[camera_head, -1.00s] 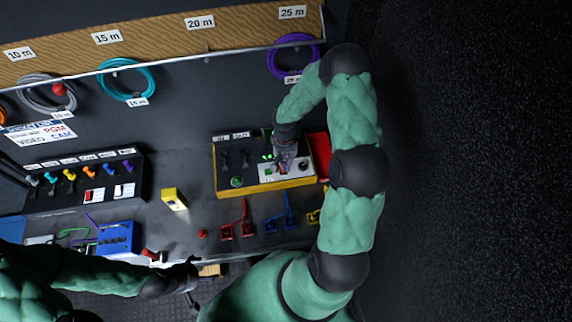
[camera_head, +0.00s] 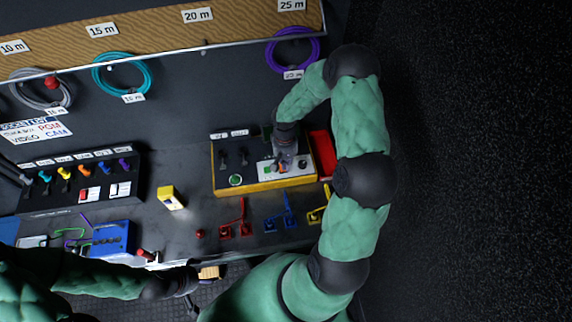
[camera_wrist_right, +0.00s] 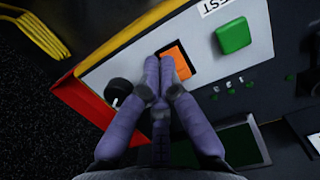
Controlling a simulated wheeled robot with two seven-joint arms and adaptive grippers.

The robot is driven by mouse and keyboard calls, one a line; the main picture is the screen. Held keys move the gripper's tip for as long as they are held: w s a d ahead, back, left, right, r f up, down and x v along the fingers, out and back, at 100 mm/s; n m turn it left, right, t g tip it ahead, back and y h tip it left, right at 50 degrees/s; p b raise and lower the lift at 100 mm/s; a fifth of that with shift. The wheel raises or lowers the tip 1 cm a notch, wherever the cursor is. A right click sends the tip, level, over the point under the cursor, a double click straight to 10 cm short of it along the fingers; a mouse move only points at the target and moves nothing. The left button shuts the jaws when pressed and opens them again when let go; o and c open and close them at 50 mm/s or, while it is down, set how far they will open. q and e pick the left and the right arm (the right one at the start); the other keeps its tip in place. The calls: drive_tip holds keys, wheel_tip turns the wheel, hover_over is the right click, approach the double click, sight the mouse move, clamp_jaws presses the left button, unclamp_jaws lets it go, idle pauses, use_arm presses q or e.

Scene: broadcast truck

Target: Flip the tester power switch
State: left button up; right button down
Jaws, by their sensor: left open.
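The tester (camera_head: 265,187) is a yellow-edged box with a pale control panel, right of centre on the bench. In the right wrist view its panel (camera_wrist_right: 120,68) carries an orange rocker switch (camera_wrist_right: 180,57), a black knob (camera_wrist_right: 119,91) and a green button (camera_wrist_right: 233,36). My right gripper (camera_head: 281,168) is over the panel. In the right wrist view its fingers (camera_wrist_right: 159,62) are together, tips at the left edge of the orange switch and partly covering it. Contact is hard to tell. My left gripper (camera_head: 194,298) is open and empty at the bench's front edge, away from the tester.
A red object (camera_head: 321,153) stands against the tester's right side. Red (camera_head: 236,229) and blue (camera_head: 280,221) cabled parts lie in front. A yellow box (camera_head: 171,197) and a switch panel (camera_head: 80,187) are to the left. Dark floor is open at right.

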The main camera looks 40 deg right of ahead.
drive_tip(key=shift+s+a+f, duration=0.35)
drive_tip(key=shift+s+f, duration=0.15)
drive_tip(key=shift+f, duration=0.05)
use_arm(q)
drive_tip(key=shift+s+f, duration=0.1)
drive_tip(key=shift+s, duration=0.05)
use_arm(e)
drive_tip(key=shift+w+d+r, duration=0.2)
drive_tip(key=shift+w+d, duration=0.05)
drive_tip(key=shift+w, duration=0.25)
